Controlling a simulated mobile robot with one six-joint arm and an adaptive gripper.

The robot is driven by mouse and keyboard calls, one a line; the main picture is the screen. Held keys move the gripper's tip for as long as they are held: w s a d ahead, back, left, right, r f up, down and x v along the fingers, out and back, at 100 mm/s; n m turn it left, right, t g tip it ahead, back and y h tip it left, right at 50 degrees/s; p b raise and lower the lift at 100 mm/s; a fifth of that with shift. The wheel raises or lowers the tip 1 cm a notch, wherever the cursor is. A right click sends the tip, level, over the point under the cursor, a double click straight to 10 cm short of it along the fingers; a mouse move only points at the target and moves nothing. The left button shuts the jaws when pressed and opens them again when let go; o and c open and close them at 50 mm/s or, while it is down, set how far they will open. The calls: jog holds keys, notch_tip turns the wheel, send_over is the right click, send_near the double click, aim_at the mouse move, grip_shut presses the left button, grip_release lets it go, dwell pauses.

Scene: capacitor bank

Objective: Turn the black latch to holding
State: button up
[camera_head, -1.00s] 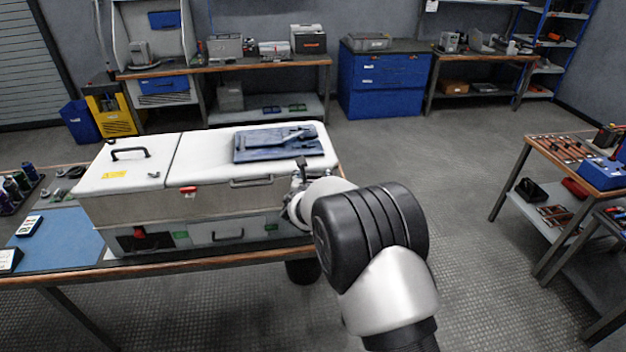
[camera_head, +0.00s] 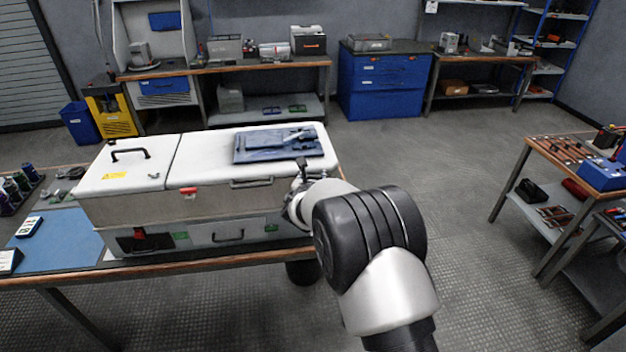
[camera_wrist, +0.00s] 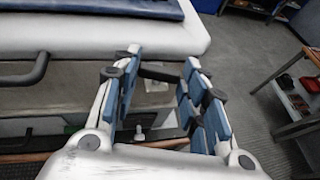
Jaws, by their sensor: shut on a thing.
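The white-lidded cabinet (camera_head: 215,167) stands on the bench, with my arm at its right front corner. My gripper (camera_wrist: 158,80) is in front of the cabinet's front face in the wrist view, its blue-padded fingers apart with a dark bar between the tips. This bar, apparently the black latch (camera_wrist: 160,75), spans the gap, and the jaws are shut on it. Its exact angle and any position marks are not readable. In the head view my wrist and arm hide most of the gripper and the latch.
A black lid handle (camera_head: 130,152) and a red catch (camera_head: 188,191) are at the left and front. A tool bench (camera_head: 575,160) stands to the right, with open floor between.

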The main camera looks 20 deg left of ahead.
jog(key=shift+a+r+m+h+p, duration=0.35)
jog(key=shift+m+h+p, duration=0.3)
jog(key=shift+p, duration=1.15)
jog(key=shift+c, duration=0.4)
jog(key=shift+a+m+t+h+p, duration=0.1)
jog(key=shift+m+t+h+p, duration=0.2)
jog(key=shift+m+h+p, duration=0.45)
jog(key=shift+f+m+h, duration=0.2)
jog(key=shift+m+h, duration=0.7)
jog(key=shift+h, duration=0.4)
jog(key=o, duration=1.1)
jog(key=shift+f, duration=0.1)
jog(key=shift+c, duration=0.2)
